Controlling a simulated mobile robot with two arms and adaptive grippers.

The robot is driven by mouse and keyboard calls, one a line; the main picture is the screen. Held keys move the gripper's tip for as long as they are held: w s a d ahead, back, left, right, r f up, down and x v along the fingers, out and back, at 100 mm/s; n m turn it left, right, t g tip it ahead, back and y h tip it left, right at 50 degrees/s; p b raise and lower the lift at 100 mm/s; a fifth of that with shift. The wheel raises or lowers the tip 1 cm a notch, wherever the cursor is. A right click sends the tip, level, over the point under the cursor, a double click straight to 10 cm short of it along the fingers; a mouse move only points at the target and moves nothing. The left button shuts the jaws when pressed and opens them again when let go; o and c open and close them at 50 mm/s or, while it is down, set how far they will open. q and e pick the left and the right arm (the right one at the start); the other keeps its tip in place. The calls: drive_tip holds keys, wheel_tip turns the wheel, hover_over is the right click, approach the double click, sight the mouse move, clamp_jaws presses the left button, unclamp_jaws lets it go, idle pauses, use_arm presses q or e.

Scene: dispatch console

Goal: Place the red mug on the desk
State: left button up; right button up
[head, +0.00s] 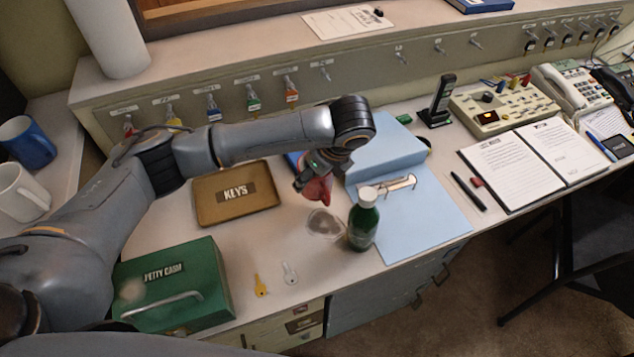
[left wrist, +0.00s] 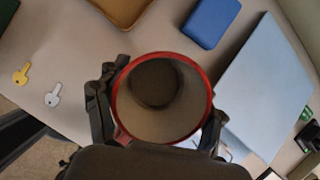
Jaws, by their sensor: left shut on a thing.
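The gripper covers part of the mug in the head view. My right gripper is not in view.
A green bottle (head: 362,220) stands close to the right of the mug, by a blue folder (head: 425,220). A KEYS tray (head: 236,194) is to the left. A green cash box (head: 172,285) and two keys (head: 261,286) lie nearer the front.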

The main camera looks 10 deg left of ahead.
use_arm(q)
drive_tip(key=shift+w+d+f, duration=0.1)
drive_tip(key=shift+w+f, duration=0.8)
drive_tip(key=shift+f, duration=0.15)
drive_tip(key=shift+w+f, duration=0.3)
drive_tip(key=shift+f, duration=1.5)
drive_tip(key=o, duration=1.5)
drive_tip(key=shift+s+f, duration=0.1)
drive_tip(key=shift+f, duration=0.1)
drive_tip(key=shift+r, duration=0.15)
drive_tip(key=v, duration=1.2)
drive_tip(key=shift+r, duration=0.1)
